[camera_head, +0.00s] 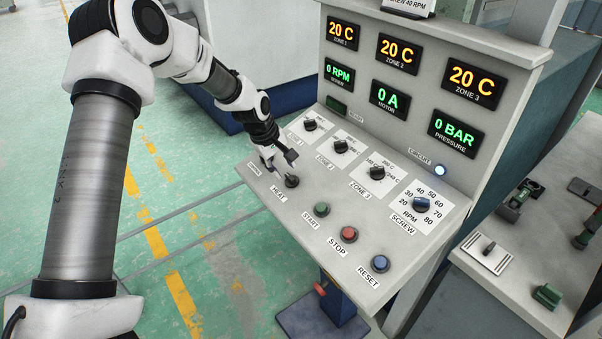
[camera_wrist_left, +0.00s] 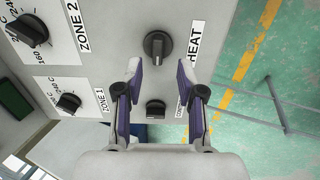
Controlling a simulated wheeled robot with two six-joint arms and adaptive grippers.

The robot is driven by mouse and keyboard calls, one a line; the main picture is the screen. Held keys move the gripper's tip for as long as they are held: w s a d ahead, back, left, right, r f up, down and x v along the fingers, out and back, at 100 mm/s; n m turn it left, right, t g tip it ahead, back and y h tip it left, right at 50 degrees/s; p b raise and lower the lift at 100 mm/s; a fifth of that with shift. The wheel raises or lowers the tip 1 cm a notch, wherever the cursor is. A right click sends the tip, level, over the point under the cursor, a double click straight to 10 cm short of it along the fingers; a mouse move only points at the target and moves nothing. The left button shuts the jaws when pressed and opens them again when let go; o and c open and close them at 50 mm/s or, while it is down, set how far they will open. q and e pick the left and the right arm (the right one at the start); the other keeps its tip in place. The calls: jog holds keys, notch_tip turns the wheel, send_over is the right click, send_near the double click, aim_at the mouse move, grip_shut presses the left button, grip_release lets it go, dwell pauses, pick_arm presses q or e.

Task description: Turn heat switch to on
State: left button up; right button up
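The heat switch (camera_head: 292,181) is a black rotary knob above the HEAT label at the left of the sloped control panel (camera_head: 330,225). In the left wrist view the heat knob (camera_wrist_left: 157,45) lies ahead, just beyond and between the fingertips. My left gripper (camera_head: 280,163) is over the panel's left edge, close to the knob. In the wrist view its two fingers (camera_wrist_left: 162,72) are spread apart with nothing between the tips. Whether they touch the knob cannot be told. My right gripper is in neither view.
Zone knobs (camera_head: 340,146) and a screw speed knob (camera_head: 421,204) sit behind the heat knob. Green start (camera_head: 323,210), red stop (camera_head: 348,233) and blue reset (camera_head: 379,264) buttons line the front. Another small black knob (camera_wrist_left: 155,109) lies between my fingers' bases. Zone displays read 20 C.

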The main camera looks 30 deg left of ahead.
aim_at(291, 177)
pick_arm(q)
jog(key=x, duration=0.4)
jog(key=shift+w+d+f, duration=0.1)
jog(key=shift+w+d, duration=0.15)
jog(key=shift+d, duration=0.15)
jog(key=shift+s+a, duration=0.1)
jog(key=shift+a, duration=0.1)
grip_shut()
